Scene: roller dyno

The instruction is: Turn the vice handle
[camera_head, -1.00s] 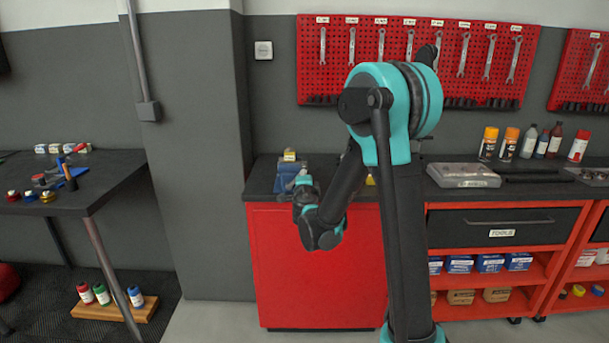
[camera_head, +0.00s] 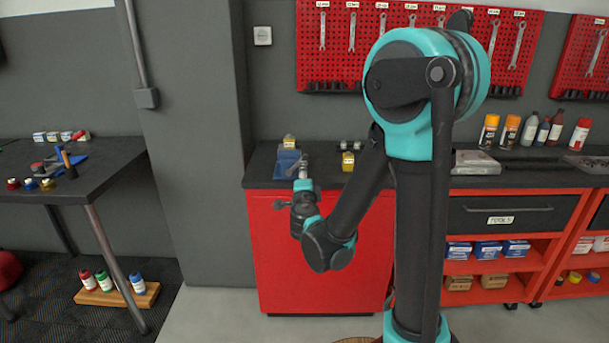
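The blue vice (camera_head: 287,163) sits on the dark top of the red cabinet, near its front left edge. Its handle cannot be told apart clearly from the metal parts near my gripper. My gripper (camera_head: 303,172) is at the far end of my arm, just in front of and right of the vice, pointing away from the camera. It is small and partly hidden by my own wrist, so its fingers and any contact with the vice cannot be made out. A small grey knob-like part shows left of my wrist, over the cabinet's red front.
The red cabinet (camera_head: 270,258) stands against the grey wall. A yellow item (camera_head: 348,161) stands on its top, right of the vice. A dark table (camera_head: 100,168) with small tools is at left. Spray cans and bottles (camera_head: 510,131) stand on the right counter. Floor in front is clear.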

